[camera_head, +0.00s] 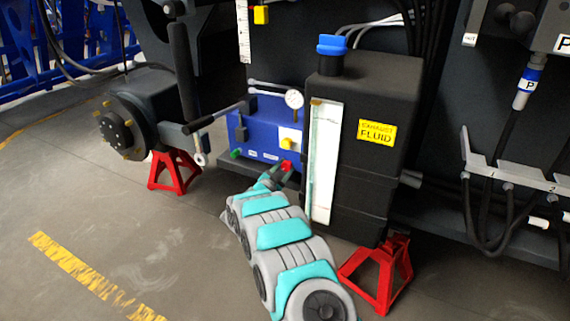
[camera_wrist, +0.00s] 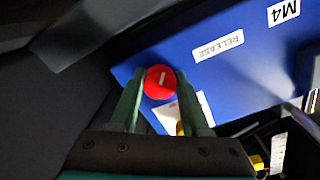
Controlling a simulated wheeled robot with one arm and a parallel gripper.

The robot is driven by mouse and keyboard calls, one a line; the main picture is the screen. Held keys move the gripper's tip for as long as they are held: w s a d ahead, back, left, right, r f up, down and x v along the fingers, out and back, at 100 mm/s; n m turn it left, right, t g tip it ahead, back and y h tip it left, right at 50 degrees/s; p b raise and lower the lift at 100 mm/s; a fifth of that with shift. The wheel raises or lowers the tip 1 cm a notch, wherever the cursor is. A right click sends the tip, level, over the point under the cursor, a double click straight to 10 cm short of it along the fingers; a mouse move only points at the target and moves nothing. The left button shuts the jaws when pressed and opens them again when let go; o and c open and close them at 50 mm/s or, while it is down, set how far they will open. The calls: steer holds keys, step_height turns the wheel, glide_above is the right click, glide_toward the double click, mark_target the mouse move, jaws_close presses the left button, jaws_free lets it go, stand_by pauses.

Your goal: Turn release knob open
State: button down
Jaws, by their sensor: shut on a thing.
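The release knob (camera_wrist: 160,82) is a round red knob with a white line on its face, on the blue box (camera_wrist: 240,60). A label reading RELEASE (camera_wrist: 217,46) is on the box beside it. In the wrist view my gripper (camera_wrist: 160,92) has its two green fingers on either side of the knob, shut on it. The white line stands nearly upright in that view. In the head view the red knob (camera_head: 287,165) shows at the tip of my gripper (camera_head: 283,171), low on the front of the blue box (camera_head: 262,118).
A black exhaust fluid tank (camera_head: 368,95) with a blue cap stands close to the right of my arm. Red stands (camera_head: 172,172) are on the floor. Open floor lies at left.

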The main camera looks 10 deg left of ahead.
steer(key=n, duration=0.3)
steer(key=shift+f+n+p, duration=0.1)
steer(key=shift+n+p, duration=0.2)
steer(key=n, duration=0.4)
stand_by(0.3)
steer(key=shift+c, duration=1.9)
jaws_free()
